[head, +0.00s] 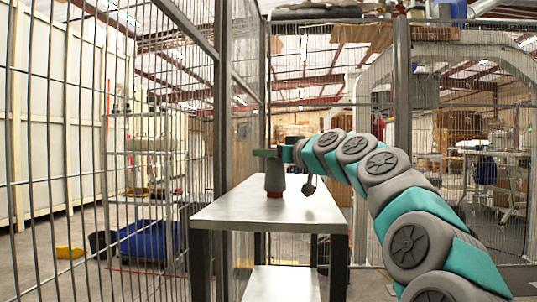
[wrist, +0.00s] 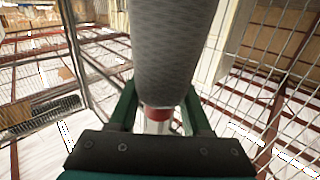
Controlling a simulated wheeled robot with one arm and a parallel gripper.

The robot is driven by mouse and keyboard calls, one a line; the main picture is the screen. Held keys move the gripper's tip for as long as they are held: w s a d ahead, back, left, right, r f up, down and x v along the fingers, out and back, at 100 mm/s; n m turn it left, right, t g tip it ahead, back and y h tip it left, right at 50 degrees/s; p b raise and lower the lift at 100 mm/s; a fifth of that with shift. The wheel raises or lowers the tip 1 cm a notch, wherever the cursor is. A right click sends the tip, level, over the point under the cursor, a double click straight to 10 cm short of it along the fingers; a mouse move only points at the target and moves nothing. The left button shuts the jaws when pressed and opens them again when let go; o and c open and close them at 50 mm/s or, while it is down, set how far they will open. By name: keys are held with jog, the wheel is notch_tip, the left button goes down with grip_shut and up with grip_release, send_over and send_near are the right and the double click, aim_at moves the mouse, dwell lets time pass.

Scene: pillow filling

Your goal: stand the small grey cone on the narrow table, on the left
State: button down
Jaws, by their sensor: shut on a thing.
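The small grey cone (head: 274,176) is upright over the left part of the narrow table (head: 237,212), with a red band at its lower end. I cannot tell whether its base touches the table top. My gripper (head: 267,153) is at the cone's upper end, reaching in from the right, and is shut on it. In the wrist view the cone's grey textured body (wrist: 172,50) fills the upper middle, with a red part near the jaws. The green fingers of my gripper (wrist: 160,104) are on either side of it.
The rest of the table top is bare. A wire mesh fence (head: 65,130) with dark posts runs close along the table's left side and behind it. A blue bin (head: 150,240) and a yellow item (head: 69,253) are on the floor beyond the left fence.

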jog(key=shift+f, duration=0.1)
jog(key=shift+c, duration=1.7)
grip_release()
jog(key=shift+s+d, duration=0.1)
jog(key=v, duration=1.1)
jog(key=shift+s+d, duration=0.25)
jog(key=shift+s, duration=0.05)
